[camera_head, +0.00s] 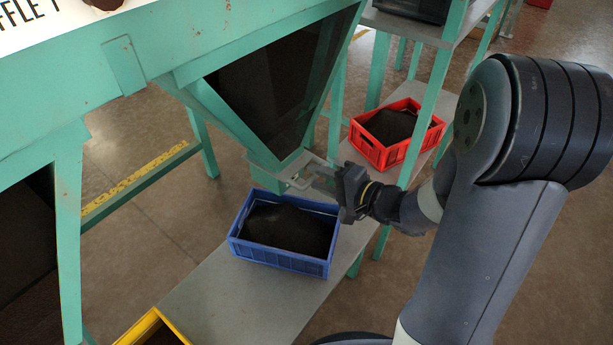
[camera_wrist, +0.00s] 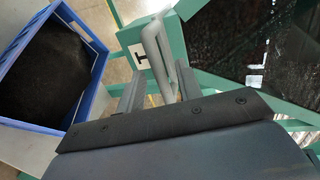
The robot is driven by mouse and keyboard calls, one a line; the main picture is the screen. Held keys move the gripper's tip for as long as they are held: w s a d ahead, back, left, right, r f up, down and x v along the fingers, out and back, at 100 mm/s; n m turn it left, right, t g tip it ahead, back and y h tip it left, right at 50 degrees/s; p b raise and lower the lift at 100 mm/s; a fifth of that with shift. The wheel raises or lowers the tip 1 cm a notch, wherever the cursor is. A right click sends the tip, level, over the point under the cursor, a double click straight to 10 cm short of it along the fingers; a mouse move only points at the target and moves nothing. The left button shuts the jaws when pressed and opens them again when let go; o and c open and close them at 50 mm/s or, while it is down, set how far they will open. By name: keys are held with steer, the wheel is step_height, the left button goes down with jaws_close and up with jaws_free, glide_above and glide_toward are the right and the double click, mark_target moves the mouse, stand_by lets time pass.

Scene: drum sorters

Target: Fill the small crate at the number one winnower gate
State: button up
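The blue crate (camera_head: 281,258) stands on the grey shelf under the chute's gate (camera_head: 266,172), with a mound of dark grains (camera_head: 290,228) inside. It also shows at the left of the wrist view (camera_wrist: 98,98). No stream of grains is visible. My gripper (camera_head: 312,181) is at the gate's grey handle (camera_head: 297,172). In the wrist view the fingers (camera_wrist: 160,88) stand apart on either side of the looped handle (camera_wrist: 152,45), with a small gap at the left finger. A tag reading 1 (camera_wrist: 140,56) is on the green gate body.
A red crate (camera_head: 363,147) of dark grains stands on the shelf behind. A yellow crate (camera_head: 140,328) is at the front left. The grey shelf (camera_head: 225,298) between the blue and yellow crates is bare. Green frame posts (camera_head: 433,100) stand near my arm.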

steer(key=shift+b+x, duration=0.35)
steer(key=shift+x, duration=1.6)
steer(key=shift+s, duration=0.1)
jaws_close()
steer(key=shift+f, duration=0.1)
